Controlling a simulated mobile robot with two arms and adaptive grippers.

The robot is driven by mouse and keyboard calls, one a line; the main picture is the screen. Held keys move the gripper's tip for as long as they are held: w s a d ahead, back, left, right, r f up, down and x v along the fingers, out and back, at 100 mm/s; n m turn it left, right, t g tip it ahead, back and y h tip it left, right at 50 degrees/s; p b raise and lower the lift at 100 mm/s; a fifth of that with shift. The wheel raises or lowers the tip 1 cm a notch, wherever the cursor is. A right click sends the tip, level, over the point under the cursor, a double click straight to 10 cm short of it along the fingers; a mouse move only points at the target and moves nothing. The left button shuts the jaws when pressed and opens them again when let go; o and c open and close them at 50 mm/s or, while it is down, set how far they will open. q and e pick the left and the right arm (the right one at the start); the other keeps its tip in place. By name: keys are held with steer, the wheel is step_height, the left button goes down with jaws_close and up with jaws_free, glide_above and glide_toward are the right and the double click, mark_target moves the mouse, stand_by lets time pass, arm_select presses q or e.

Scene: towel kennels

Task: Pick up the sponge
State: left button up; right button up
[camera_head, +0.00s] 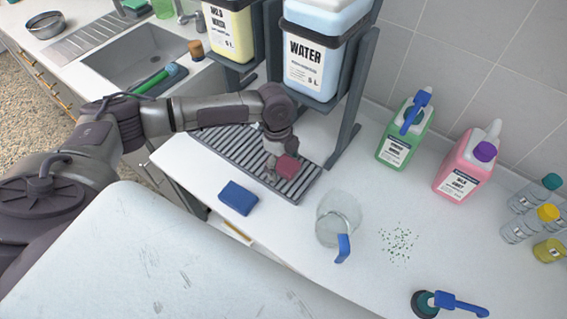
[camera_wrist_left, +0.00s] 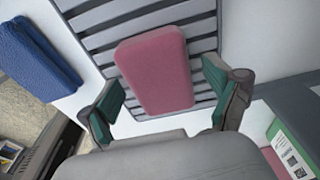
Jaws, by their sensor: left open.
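A pink sponge (camera_head: 288,167) lies on the slatted drain rack (camera_head: 228,152) under the dispensers. In the left wrist view the pink sponge (camera_wrist_left: 155,70) lies flat on the grey slats, between the two finger pads. My left gripper (camera_head: 275,168) is open over it, with a finger on either side; I see no clear contact. The fingers also show in the left wrist view (camera_wrist_left: 168,90). A blue sponge (camera_head: 239,198) lies apart on the white counter, and it shows at the left of the left wrist view (camera_wrist_left: 36,58). My right gripper is not in view.
A water dispenser (camera_head: 318,50) and its dark stand rise close behind my left gripper. A glass jug (camera_head: 338,218) stands right of the rack, near spilled green bits (camera_head: 398,243). Green (camera_head: 402,138) and pink (camera_head: 465,165) bottles stand along the wall.

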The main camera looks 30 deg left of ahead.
mark_target(283, 162)
arm_select(q)
steer(key=c, duration=0.8)
steer(key=shift+w+r+b, duration=0.1)
steer(key=shift+r+b, duration=0.25)
steer(key=shift+b, duration=0.05)
step_height(283, 162, up, 10)
steer(key=shift+f+b, duration=0.1)
steer(key=shift+b, duration=0.2)
steer(key=shift+o, duration=0.3)
